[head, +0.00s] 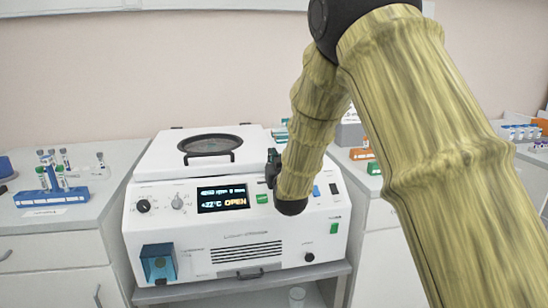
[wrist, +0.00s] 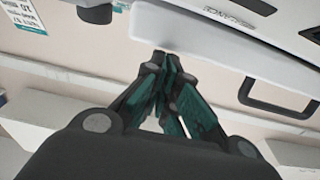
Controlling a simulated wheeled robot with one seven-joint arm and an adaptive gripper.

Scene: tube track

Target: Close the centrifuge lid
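The white centrifuge (head: 240,228) stands on a grey bench, and its display (head: 223,198) reads OPEN. Its white lid (head: 165,160) has a dark round window and a black front handle (head: 209,155). The lid lies low over the body, seen from the front; I cannot tell whether a gap remains beneath it. My gripper (head: 272,166) is at the right end of the lid, partly hidden by my arm. In the wrist view my gripper's fingers (wrist: 163,66) are together with nothing seen between them. Their tips are close to a white edge; contact is unclear. A black handle (wrist: 280,98) shows to the right.
A blue tube rack (head: 52,195) with several tubes stands on the left bench. Small green and orange boxes (head: 362,154) lie on the right bench. A blue holder (head: 158,263) sticks out from the centrifuge's lower left front. The space in front of the centrifuge is clear.

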